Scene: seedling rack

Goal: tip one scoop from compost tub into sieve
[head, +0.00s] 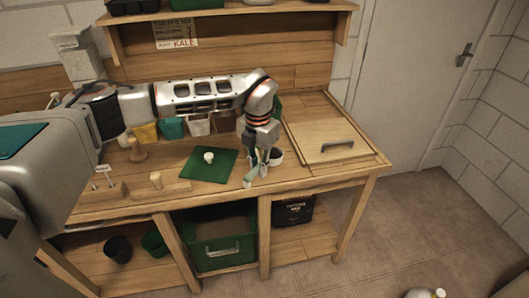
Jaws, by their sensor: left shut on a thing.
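My left gripper (262,154) is low over the front of the wooden bench, right of the green square plate. It is shut on a tool with a pale green handle (252,175), which slants down to the lower left. A small white-rimmed dark cup or bowl (276,157) shows just right of the fingers; I cannot tell whether it belongs to the tool. A green tub (223,256) with a metal handle and brown contents stands under the bench. I cannot clearly make out a sieve. My right gripper is out of view.
A green plate with a white knob (223,161) lies on the bench. A wooden panel with a dark handle (318,128) is at the right. Coloured pots (172,128) hang along the back. A black potting bag (293,213) and dark pots (118,249) sit below.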

